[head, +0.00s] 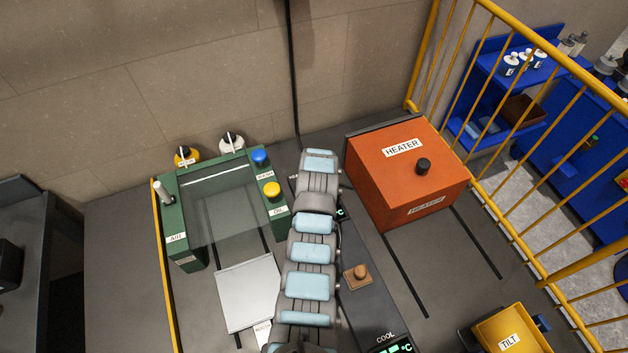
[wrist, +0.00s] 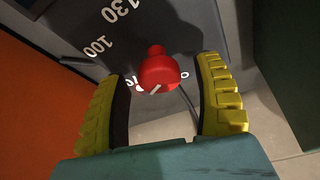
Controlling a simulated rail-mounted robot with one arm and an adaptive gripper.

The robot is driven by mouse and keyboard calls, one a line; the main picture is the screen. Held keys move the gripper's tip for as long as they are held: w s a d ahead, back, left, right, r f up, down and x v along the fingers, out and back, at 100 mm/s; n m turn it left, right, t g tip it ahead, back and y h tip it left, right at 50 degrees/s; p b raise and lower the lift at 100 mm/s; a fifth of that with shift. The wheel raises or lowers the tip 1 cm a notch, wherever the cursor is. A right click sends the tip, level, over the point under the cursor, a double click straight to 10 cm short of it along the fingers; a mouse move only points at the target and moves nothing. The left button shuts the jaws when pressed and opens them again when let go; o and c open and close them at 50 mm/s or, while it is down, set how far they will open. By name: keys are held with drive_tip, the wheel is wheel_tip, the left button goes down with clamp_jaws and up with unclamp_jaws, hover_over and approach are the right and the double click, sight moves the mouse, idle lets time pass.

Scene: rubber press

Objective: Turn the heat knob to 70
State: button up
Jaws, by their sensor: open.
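The red heat knob (wrist: 158,72) shows in the wrist view on a dark grey panel (wrist: 185,25). It carries a white pointer line at its lower front, directed down-left. White numbers 100 and 130 are printed above left of it; further lettering below is partly hidden by the knob. My gripper (wrist: 162,66) is open, its two yellow ribbed fingers standing on either side of the knob with gaps to both sides. In the head view my arm hides the knob and my gripper.
An orange heater box (head: 385,185) with a black knob (head: 423,166) stands right of my arm. A green frame (head: 195,250) with blue and yellow buttons stands to the left. A yellow railing (head: 520,245) bounds the right.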

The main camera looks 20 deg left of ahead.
drive_tip(key=shift+v, duration=2.65)
drive_tip(key=v, duration=0.6)
drive_tip(key=shift+s, duration=0.15)
drive_tip(key=shift+r, duration=0.1)
